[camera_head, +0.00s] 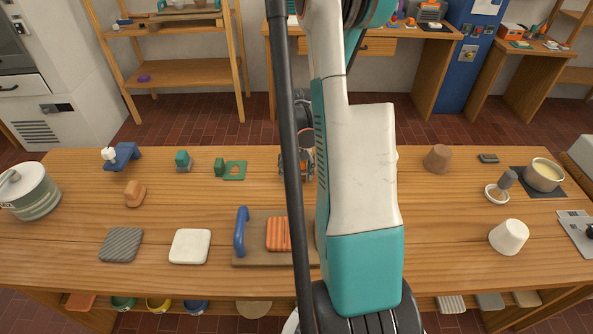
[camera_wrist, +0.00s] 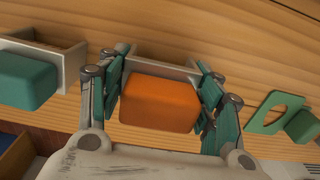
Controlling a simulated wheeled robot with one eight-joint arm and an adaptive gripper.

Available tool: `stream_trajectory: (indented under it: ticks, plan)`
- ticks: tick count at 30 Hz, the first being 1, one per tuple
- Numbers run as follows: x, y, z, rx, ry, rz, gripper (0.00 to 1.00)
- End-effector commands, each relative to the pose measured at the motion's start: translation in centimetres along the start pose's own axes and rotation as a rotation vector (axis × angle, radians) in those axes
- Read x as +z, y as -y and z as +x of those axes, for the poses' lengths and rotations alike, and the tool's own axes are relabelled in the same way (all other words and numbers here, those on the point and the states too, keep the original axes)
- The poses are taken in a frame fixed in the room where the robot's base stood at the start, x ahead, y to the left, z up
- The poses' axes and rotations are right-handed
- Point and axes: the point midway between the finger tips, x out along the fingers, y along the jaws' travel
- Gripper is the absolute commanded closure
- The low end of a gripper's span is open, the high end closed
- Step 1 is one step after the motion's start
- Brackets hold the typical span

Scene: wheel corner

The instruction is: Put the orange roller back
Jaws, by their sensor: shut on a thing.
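The orange roller (camera_wrist: 160,103) is a blocky orange piece with rounded edges in the wrist view. My gripper (camera_wrist: 163,68) has its fingers on both sides of it and is shut on it. A pale grey open holder (camera_wrist: 165,66) lies just beyond the roller; I cannot tell whether the roller is in it or above it. In the head view my gripper (camera_head: 304,160) is at the table's far side, mostly behind my arm, and the roller is largely hidden.
In the wrist view a teal block (camera_wrist: 25,82) sits in a similar grey holder (camera_wrist: 70,62) at left. A green plate with a hole (camera_wrist: 275,110) and a green block (camera_wrist: 303,126) are at right. A board with a blue handle (camera_head: 240,231) lies nearer on the wooden table (camera_head: 450,210).

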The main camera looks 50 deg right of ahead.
Motion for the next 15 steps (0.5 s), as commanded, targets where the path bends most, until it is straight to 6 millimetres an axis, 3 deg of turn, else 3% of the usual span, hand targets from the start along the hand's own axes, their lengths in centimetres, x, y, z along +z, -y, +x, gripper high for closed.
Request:
stream_trajectory:
  ticks: [8,9,11,15]
  plan:
    - [0.0,0.0,0.56,0.0,0.0,0.0,0.93]
    - [0.0,0.0,0.43,0.0,0.0,0.0,0.32]
    - [0.0,0.0,0.39,0.0,0.0,0.0,0.2]
    - [0.0,0.0,0.38,0.0,0.0,0.0,0.2]
